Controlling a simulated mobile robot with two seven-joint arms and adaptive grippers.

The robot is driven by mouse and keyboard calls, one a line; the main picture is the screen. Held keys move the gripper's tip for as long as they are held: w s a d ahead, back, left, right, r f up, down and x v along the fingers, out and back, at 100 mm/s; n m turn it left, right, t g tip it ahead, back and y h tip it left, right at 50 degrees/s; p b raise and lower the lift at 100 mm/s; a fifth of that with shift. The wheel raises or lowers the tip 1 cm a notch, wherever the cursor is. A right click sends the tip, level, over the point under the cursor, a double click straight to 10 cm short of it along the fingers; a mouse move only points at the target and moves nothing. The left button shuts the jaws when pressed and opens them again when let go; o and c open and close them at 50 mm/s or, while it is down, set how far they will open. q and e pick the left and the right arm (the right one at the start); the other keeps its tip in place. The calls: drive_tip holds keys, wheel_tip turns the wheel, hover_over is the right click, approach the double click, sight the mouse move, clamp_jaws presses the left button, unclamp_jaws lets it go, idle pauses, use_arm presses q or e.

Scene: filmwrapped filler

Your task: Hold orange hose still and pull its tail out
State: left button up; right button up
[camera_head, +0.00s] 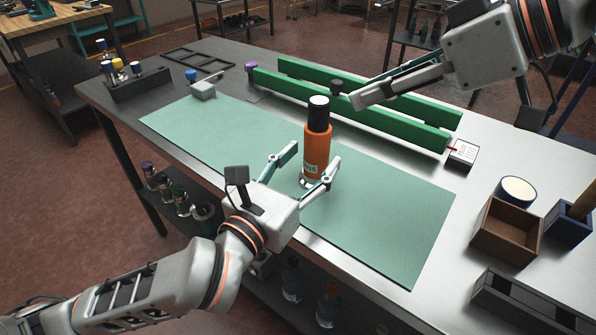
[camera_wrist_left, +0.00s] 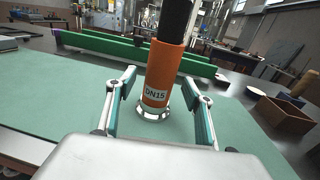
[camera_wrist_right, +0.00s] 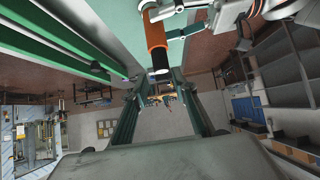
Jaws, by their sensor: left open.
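The orange hose (camera_head: 316,152) stands upright on the green mat (camera_head: 400,215), with a silver collar at its foot, a DN15 label and a black tail (camera_head: 319,118) with a pale end on top. My left gripper (camera_head: 312,163) is open, its fingers on either side of the orange part near its base. The left wrist view shows the hose (camera_wrist_left: 163,75) between and beyond the fingers, with gaps on both sides. My right gripper (camera_head: 372,90) is open and empty, above and right of the tail. In the right wrist view the tail (camera_wrist_right: 157,58) lies beyond the fingertips.
Two long green rails (camera_head: 375,112) lie behind the hose. A wooden box (camera_head: 507,230) and a blue box (camera_head: 568,225) stand at the right. A dark rack (camera_head: 140,85) and a small grey block (camera_head: 203,90) are at the left. The mat around the hose is clear.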

use_arm(q)
drive_tip(key=shift+x, duration=1.45)
